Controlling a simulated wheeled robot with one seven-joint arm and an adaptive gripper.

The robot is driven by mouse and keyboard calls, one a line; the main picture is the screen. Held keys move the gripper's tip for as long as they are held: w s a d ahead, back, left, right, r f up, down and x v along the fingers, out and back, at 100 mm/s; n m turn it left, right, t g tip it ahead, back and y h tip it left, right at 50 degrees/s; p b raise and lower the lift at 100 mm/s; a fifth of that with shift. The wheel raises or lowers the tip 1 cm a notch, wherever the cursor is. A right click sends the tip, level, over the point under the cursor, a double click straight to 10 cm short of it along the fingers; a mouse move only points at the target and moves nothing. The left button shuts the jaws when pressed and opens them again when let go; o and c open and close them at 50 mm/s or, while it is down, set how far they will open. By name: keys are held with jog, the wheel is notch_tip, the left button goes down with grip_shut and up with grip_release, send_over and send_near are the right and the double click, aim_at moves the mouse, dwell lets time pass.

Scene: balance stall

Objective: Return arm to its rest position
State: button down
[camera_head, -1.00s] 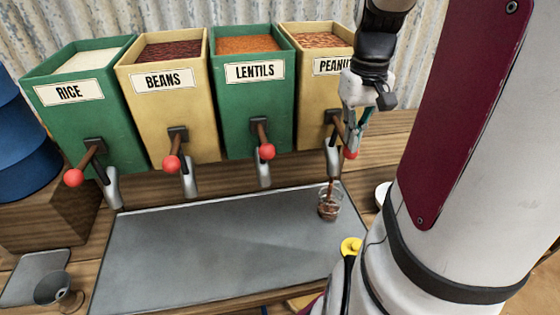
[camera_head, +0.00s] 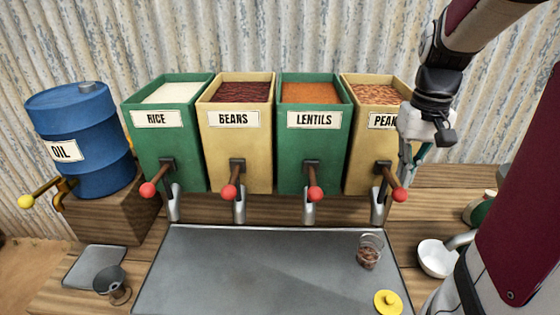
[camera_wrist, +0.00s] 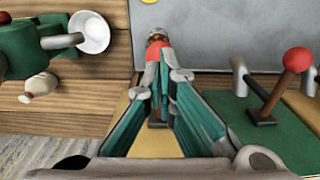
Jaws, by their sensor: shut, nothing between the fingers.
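My gripper (camera_head: 405,172) is shut and empty, in front of the peanuts bin (camera_head: 365,135) at the right of the row. Its teal fingers also meet in the wrist view (camera_wrist: 159,100). The peanut lever's red knob (camera_head: 400,194) is just below the fingertips in the head view. In the wrist view this knob (camera_wrist: 158,50) lies just beyond them; whether they touch cannot be told. A clear glass (camera_head: 370,252) with brown contents stands upright on the grey tray (camera_head: 240,270) below the peanut spout (camera_head: 378,208).
Rice (camera_head: 170,140), beans (camera_head: 237,150) and lentils (camera_head: 314,150) bins stand leftward, each with a lever. A blue oil drum (camera_head: 85,140) is far left. A yellow knob (camera_head: 388,302) is at front; a white bowl (camera_head: 437,260) and green object (camera_head: 482,208) are at right.

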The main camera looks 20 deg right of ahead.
jog(key=s+a+r+n+t, duration=0.2)
jog(key=a+r, duration=0.1)
jog(key=a, duration=0.9)
jog(key=s+a+r+n+t, duration=0.3)
jog(key=a, duration=0.8)
jog(key=shift+a, duration=0.4)
jog(key=shift+r, duration=0.15)
